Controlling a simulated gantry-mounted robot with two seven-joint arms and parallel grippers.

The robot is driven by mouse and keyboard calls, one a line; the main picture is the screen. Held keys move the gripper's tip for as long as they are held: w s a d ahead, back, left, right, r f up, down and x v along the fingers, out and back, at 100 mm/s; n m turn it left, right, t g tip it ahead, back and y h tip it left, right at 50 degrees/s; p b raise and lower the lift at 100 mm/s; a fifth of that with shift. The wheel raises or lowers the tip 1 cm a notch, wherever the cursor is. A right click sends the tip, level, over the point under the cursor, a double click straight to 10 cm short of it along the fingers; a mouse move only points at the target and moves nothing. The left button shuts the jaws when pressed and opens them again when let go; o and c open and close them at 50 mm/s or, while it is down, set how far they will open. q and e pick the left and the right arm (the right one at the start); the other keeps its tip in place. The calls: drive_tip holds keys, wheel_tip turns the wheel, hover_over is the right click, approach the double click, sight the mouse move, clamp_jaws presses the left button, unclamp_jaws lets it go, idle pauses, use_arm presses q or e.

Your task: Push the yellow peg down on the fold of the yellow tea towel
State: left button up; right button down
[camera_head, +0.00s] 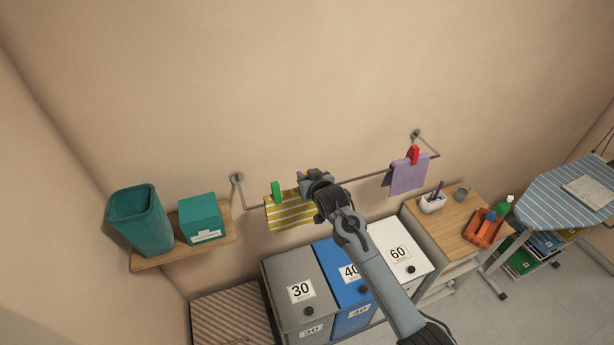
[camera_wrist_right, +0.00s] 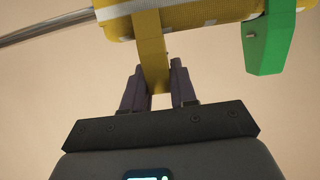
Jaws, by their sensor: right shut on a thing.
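The yellow tea towel (camera_head: 288,212) with white stripes hangs folded over the wall rail. Its fold (camera_wrist_right: 205,14) also shows at the top of the right wrist view. My right gripper (camera_wrist_right: 158,88) is shut on the yellow peg (camera_wrist_right: 153,62), holding its lower end between the fingers. The peg's other end reaches the towel's fold and overlaps it; I cannot tell how far it is seated. In the head view my right gripper (camera_head: 307,181) is at the towel's right end and mostly hides the peg. A green peg (camera_head: 276,191) sits on the towel's left part. My left gripper is out of view.
The rail (camera_head: 362,178) runs right to a purple cloth (camera_head: 406,178) with a red peg (camera_head: 413,155). Below stand grey (camera_head: 285,275), blue (camera_head: 335,262) and white (camera_head: 382,238) bins. A shelf (camera_head: 222,238) with a teal basket and box is at left.

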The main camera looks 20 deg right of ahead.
drive_tip(key=shift+f, duration=0.2)
drive_tip(key=c, duration=0.8)
unclamp_jaws()
drive_tip(key=shift+s, duration=0.15)
